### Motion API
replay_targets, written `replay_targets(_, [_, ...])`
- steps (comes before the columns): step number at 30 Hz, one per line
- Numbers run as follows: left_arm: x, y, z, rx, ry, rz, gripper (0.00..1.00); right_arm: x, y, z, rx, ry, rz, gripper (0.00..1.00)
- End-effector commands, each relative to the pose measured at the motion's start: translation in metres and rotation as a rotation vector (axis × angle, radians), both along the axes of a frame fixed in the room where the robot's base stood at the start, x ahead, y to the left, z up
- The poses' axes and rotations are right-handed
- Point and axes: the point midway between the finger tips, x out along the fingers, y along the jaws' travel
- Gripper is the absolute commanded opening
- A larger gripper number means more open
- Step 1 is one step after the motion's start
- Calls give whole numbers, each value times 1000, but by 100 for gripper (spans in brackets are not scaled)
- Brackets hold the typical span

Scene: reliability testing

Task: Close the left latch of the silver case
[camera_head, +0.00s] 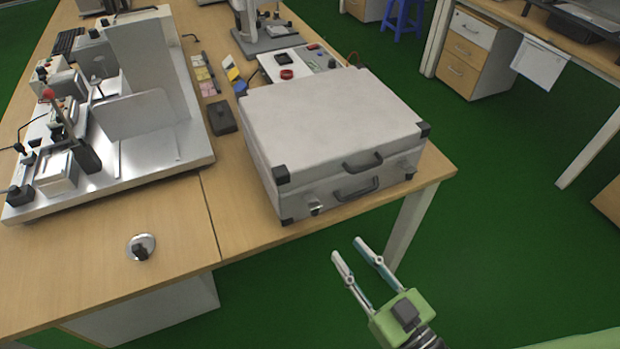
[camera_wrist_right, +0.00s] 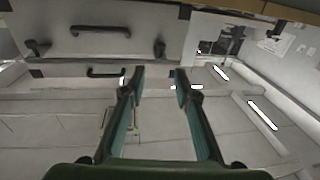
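The silver case (camera_head: 325,115) lies on the wooden table with its lid down. Its front has two dark handles and a small latch near each end. The left latch (camera_head: 315,207) is near the front left corner; the right latch (camera_head: 409,171) is near the right corner. Whether either latch is fastened is too small to tell. My right gripper (camera_head: 347,247) is open and empty, in front of the case, beyond the table edge and apart from it. In the right wrist view, which appears upside down, its open fingers (camera_wrist_right: 160,74) point toward the case front (camera_wrist_right: 110,15). My left gripper is not in view.
A metal test fixture (camera_head: 165,150) stands left of the case, with a small black box (camera_head: 222,118) between. A round knob (camera_head: 141,246) sits near the table's front. Other devices lie behind the case. The green floor in front of the case is clear.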

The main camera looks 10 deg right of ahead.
Motion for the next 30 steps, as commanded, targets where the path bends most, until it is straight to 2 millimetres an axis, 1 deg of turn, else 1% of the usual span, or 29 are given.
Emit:
replay_targets(1, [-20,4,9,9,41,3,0,-4,-1,5,-10,21,4,29])
replay_targets(3, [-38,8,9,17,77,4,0,-8,-2,1,-19,38,7,29])
replay_targets(6, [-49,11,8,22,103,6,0,-8,-2,-2,-24,49,9,29])
replay_targets(8, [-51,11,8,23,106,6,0,-6,-1,-3,-24,49,8,29])
replay_targets(11, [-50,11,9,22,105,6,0,4,3,-2,-23,46,7,29])
replay_targets(14, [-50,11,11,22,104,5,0,19,11,-1,-21,45,8,29])
replay_targets(24, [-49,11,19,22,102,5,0,78,42,-1,-21,45,7,29])
replay_targets(30, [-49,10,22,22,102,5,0,103,55,-2,-21,48,8,29])
